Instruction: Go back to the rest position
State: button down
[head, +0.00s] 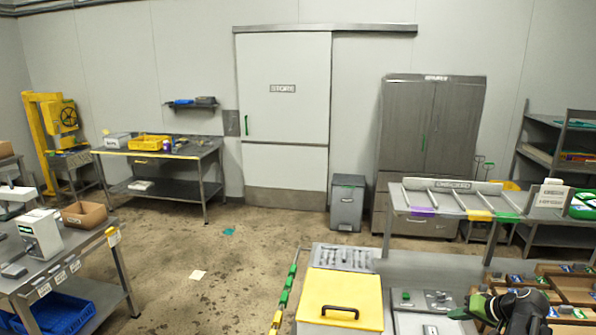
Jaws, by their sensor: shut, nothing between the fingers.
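My gripper (463,312) is at the bottom right of the head view, at the end of my dark arm. Its green-tipped fingers point left and look shut with nothing between them. It is over or beside a grey panel (408,322) and close to the wooden trays on the right. The exact gap to the surfaces below cannot be told. No other object is named by the task.
A yellow-lidded box (343,290) stands left of my gripper. Wooden trays (574,290) with small items lie at right. A raised shelf (455,202) with divider bars stands behind. Open floor (240,262) lies left, before the sliding door (284,110) and workbench (205,152).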

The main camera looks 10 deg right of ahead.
jog(key=w+a+f+n+g, duration=0.1)
jog(key=w+a+f+g, duration=0.15)
jog(key=a, duration=0.65)
jog(key=w+a+f+n+g, duration=0.1)
jog(key=w+a, duration=0.2)
jog(key=a, duration=0.7)
jog(key=s+a+f+n+g+h, duration=0.1)
jog(key=s+a+n+g, duration=0.1)
jog(key=a, duration=1.1)
jog(key=s+a+f+n+g+h, duration=0.2)
jog(key=a+g, duration=0.1)
jog(key=a, duration=0.9)
notch_tip(320, 180, down, 10)
jog(key=b, duration=1)
jog(key=shift+w+d, duration=0.2)
